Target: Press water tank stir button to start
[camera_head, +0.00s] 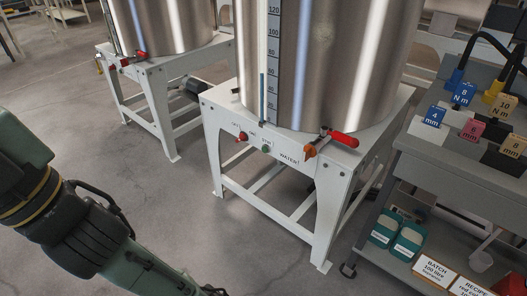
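The water tank (340,60) is a tall steel cylinder with a numbered level scale (273,70). It stands on a white frame (332,200) whose front panel reads "WATER" (289,159). A red button (243,136) and a green button (265,149) sit on that panel, left of the lettering. Small lettering above the buttons is too small to read surely. Both buttons are uncovered, and nothing touches them. My arm reaches in from the lower left, well short of the panel. My gripper is not in view beyond the bottom edge.
A valve with a red handle (345,139) and orange part (310,151) juts out right of the buttons. A second steel tank (165,25) stands behind left. The floor before the water tank is clear.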

